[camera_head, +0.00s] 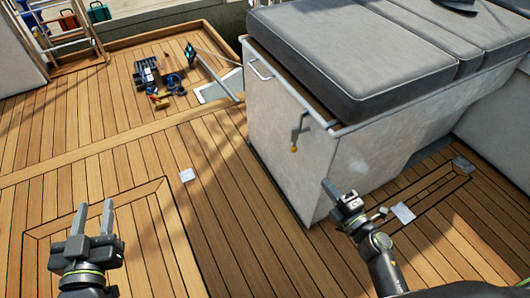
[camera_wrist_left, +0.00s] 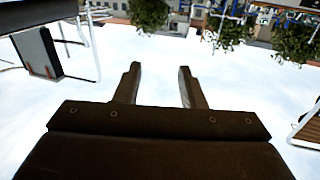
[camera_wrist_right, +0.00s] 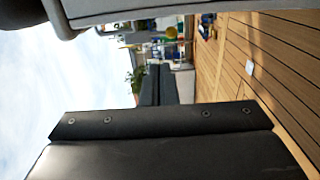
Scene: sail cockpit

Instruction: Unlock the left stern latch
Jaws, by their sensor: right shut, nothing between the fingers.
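A metal latch (camera_head: 297,131) with a yellow-orange tip hangs on the upper side of the white bench locker (camera_head: 290,165), below the cushion edge. I cannot tell whether it is locked. My right gripper (camera_head: 329,187) is shut and empty, in front of the locker, lower and to the right of the latch and apart from it. My left gripper (camera_head: 94,210) is open and empty over the deck at lower left, far from the latch. Its parted fingers show in the left wrist view (camera_wrist_left: 159,84).
A grey cushion (camera_head: 350,60) overhangs the locker top. A metal handle (camera_head: 260,70) is on the locker's left end. Tools (camera_head: 155,78) lie on the wooden deck at the back left. A small white plate (camera_head: 187,174) is on the deck.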

